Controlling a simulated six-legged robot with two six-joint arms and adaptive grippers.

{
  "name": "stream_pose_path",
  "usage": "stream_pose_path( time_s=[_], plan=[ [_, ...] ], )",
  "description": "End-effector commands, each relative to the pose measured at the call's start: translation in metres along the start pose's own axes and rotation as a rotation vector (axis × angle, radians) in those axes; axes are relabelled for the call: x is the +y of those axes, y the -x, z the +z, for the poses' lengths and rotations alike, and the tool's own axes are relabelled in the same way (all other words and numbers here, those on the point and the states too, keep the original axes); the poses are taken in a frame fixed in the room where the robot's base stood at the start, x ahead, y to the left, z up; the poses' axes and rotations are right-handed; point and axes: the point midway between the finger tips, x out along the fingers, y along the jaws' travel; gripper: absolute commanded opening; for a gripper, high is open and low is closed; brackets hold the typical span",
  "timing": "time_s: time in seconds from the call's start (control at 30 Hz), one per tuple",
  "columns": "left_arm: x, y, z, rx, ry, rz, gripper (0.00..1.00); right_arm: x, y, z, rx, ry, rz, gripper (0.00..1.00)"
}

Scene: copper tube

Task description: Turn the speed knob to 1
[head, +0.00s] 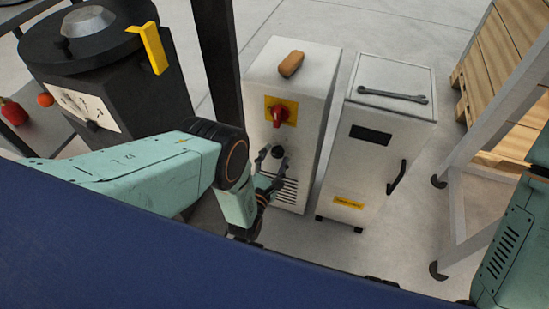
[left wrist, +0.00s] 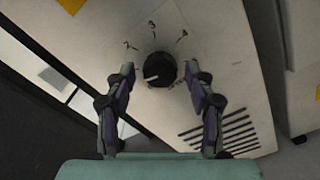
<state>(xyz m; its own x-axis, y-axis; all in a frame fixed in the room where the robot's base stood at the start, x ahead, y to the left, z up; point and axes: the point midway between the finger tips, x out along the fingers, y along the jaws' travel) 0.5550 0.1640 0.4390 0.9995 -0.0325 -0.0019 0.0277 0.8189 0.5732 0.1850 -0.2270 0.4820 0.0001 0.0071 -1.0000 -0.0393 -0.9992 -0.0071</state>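The speed knob (head: 277,152) is a small black knob on the front of a white cabinet (head: 308,75), below a red rotary switch (head: 279,115) on a yellow plate. In the left wrist view the black knob (left wrist: 160,69) has a pale pointer mark, with small markings around its upper side. My left gripper (head: 268,165) is in front of the cabinet at the knob. In the left wrist view its two fingers (left wrist: 160,80) are apart, one on each side of the knob, with gaps visible. My right gripper is not in view.
Vent slots (head: 287,190) lie below the knob. A second white cabinet (head: 375,150) with a wrench (head: 392,95) on top stands to the right. A dark machine (head: 100,70) stands at left.

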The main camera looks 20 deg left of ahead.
Motion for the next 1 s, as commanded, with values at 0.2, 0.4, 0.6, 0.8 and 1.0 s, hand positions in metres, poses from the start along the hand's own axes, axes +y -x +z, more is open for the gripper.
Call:
stream_pose_path(
  time_s=[0.2,0.4,0.6,0.8,1.0],
  plan=[
    [0.000,-0.001,0.001,-0.002,0.000,0.000,0.57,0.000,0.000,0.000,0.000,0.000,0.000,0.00],
    [-0.001,0.009,0.000,0.001,0.000,-0.003,0.57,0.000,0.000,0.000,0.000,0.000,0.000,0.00],
    [-0.001,0.041,0.000,0.002,0.000,-0.003,0.57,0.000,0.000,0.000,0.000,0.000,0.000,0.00],
    [-0.001,0.067,0.000,0.001,0.000,-0.001,0.57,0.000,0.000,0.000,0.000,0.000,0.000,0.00],
    [0.000,0.075,0.001,-0.001,0.000,0.000,0.57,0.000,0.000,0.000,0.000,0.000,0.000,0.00]
  ],
)
